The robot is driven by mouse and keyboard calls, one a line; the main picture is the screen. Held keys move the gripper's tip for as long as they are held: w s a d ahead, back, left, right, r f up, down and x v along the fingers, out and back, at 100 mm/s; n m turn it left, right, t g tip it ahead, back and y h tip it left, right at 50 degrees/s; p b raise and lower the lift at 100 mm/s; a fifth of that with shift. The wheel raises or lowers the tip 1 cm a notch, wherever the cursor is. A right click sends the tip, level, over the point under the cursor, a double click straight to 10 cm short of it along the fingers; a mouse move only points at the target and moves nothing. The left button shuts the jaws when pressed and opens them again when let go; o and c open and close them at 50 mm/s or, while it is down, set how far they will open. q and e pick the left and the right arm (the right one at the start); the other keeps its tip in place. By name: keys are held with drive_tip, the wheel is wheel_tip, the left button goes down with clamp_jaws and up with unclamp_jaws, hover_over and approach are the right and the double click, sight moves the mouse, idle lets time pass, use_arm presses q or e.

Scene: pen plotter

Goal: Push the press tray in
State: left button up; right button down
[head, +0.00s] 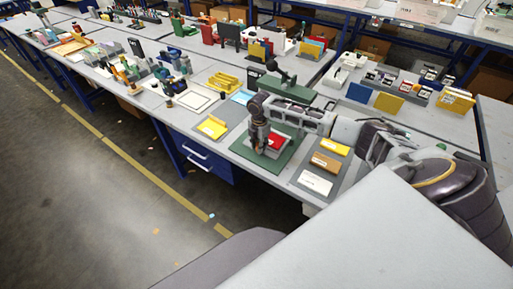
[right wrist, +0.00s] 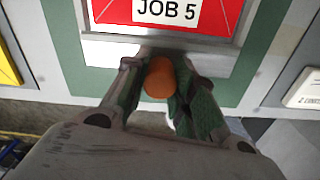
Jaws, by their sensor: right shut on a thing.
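The press tray (right wrist: 100,52) is a silver-grey tray carrying a red card (right wrist: 110,12) labelled "JOB 5", set on a green base (right wrist: 62,40). An orange knob (right wrist: 160,78) stands at the middle of the tray's front edge. My right gripper (right wrist: 164,84) is shut on this knob, with a finger on each side. In the head view my right gripper (head: 259,142) is over the green base (head: 265,164) beside the red card (head: 276,142), and my arm hides part of the tray and what lies behind it. My left gripper is not in view.
A grey board with yellow, brown and white cards (head: 318,182) lies right of the base. A yellow card (head: 212,127) lies on a grey mat to the left. A green device with a black arm (head: 285,85) stands behind. The table's front edge is close.

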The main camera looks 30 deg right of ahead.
drive_tip(key=shift+w+d, duration=0.35)
drive_tip(key=shift+d, duration=0.4)
drive_tip(key=shift+w+d, duration=0.3)
drive_tip(key=shift+d, duration=0.5)
drive_tip(key=shift+w+d, duration=0.35)
drive_tip(key=shift+d, duration=0.4)
